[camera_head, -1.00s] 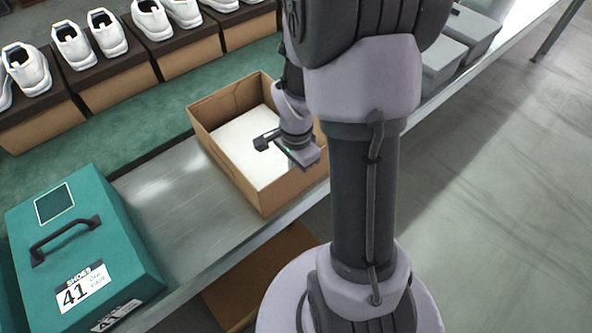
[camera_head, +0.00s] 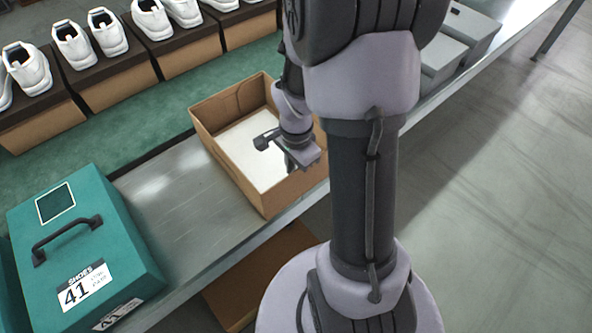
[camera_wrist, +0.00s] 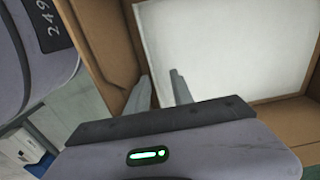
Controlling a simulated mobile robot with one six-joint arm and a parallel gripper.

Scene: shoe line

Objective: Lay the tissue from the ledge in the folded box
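The folded box (camera_head: 238,178) is an open brown cardboard box standing on the grey metal shelf. The tissue (camera_head: 248,148), a flat white sheet, lies low inside it, apparently on the floor of the box. In the wrist view the tissue (camera_wrist: 225,45) fills most of the box (camera_wrist: 115,45), with a narrow brown margin along its left edge. My gripper (camera_head: 276,152) is over the near right part of the box. Its two fingers (camera_wrist: 160,92) are apart with nothing between them. My gripper and arm hide the right part of the tissue and box.
A teal shoe box (camera_head: 85,245) with a black handle and a 41 label stands at left on the shelf (camera_head: 185,205). White shoes (camera_head: 90,42) sit on boxes along the back. Grey boxes (camera_head: 465,40) are at the upper right. Bare shelf lies between the teal and brown boxes.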

